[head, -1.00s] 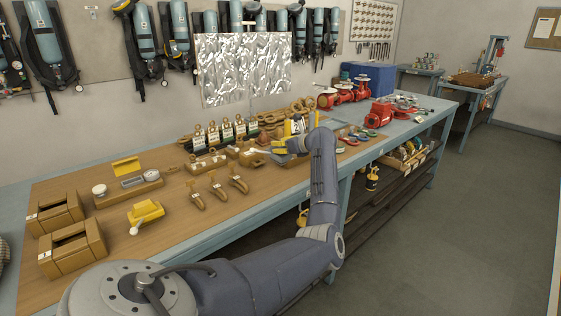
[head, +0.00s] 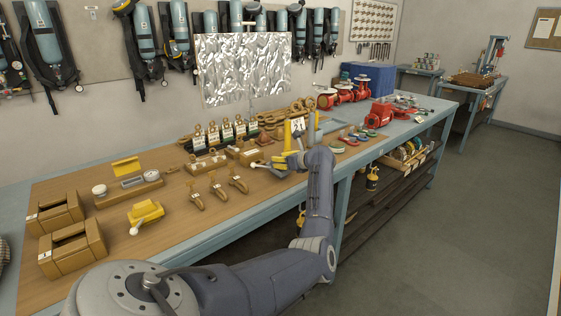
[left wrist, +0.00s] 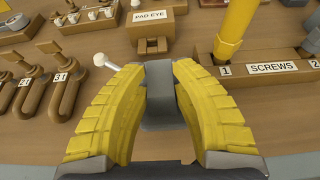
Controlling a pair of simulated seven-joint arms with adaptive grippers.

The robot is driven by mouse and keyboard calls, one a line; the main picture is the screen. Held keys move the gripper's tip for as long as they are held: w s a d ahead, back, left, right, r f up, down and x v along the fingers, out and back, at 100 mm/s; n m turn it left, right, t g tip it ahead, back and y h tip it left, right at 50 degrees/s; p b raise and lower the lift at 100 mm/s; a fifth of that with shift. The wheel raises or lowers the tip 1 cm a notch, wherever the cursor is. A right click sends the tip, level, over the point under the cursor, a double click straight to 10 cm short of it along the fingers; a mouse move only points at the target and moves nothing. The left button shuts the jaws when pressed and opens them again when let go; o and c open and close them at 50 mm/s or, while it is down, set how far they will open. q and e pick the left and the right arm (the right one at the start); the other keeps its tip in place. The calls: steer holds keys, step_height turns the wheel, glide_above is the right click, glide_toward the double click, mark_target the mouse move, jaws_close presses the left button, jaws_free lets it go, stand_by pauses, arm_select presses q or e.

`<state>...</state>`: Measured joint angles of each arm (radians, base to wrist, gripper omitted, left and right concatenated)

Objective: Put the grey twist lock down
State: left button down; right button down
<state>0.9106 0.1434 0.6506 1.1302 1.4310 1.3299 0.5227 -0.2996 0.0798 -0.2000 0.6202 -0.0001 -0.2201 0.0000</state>
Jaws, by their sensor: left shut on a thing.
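My left gripper (head: 284,162) is over the right part of the wooden work surface in the head view. In the left wrist view its two yellow fingers (left wrist: 160,78) are shut on the grey twist lock (left wrist: 160,105). The lock's lever with a pale ball knob (left wrist: 101,60) sticks out to the left, and it shows small in the head view (head: 255,164). The fingers hide the lock's sides. I cannot tell whether its underside touches the wood. My right gripper is not in view.
A block labelled PAD EYE (left wrist: 153,26) lies just beyond the lock. A SCREWS block (left wrist: 270,86) with an upright yellow tool (left wrist: 231,30) is to the right. Numbered brown hooks (left wrist: 66,92) stand left. A yellow lever piece (head: 146,212) lies farther left on the bench.

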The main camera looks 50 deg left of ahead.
arm_select(q)
steer(key=c, duration=1.1)
jaws_free()
steer(key=shift+f, duration=0.1)
